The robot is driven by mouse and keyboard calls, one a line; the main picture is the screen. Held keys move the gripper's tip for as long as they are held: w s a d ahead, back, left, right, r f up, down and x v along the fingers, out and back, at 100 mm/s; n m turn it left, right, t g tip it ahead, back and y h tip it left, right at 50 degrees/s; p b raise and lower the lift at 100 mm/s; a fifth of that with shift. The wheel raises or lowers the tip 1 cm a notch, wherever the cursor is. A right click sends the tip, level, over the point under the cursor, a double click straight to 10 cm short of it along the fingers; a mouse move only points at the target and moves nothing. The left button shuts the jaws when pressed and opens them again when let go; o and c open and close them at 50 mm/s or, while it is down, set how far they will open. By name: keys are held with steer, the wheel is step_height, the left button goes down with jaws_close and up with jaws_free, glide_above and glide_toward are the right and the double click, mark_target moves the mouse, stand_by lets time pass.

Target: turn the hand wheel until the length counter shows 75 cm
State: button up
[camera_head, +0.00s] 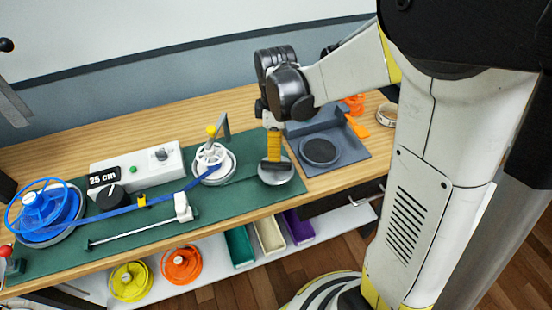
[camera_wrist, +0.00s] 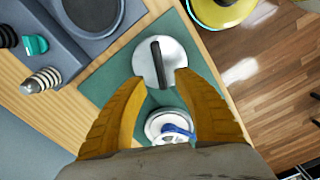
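The length counter (camera_head: 102,178) on the white box reads 25 cm. A pale round disc with a dark raised bar across it, which looks like the hand wheel (camera_head: 284,179), lies at the right end of the green mat. It also shows in the wrist view (camera_wrist: 146,61). My gripper (camera_head: 273,158) points down over this disc. In the wrist view my gripper (camera_wrist: 160,76) is open, its two yellow fingers apart, with the bar in line with the gap. I cannot tell whether the fingers touch the bar. A blue strap (camera_head: 160,202) runs from the blue reel (camera_head: 45,208) to the white reel (camera_head: 212,157).
The white box (camera_head: 135,167) has a black dial and a green button. A grey tray (camera_head: 345,158) stands right of the disc. A white guide post (camera_head: 183,207) stands near the mat's front. Yellow and orange reels and several bins sit on the shelf below.

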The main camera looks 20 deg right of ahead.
mark_target(276, 163)
step_height(276, 163, down, 7)
steer(key=shift+b, duration=1.1)
jaws_close()
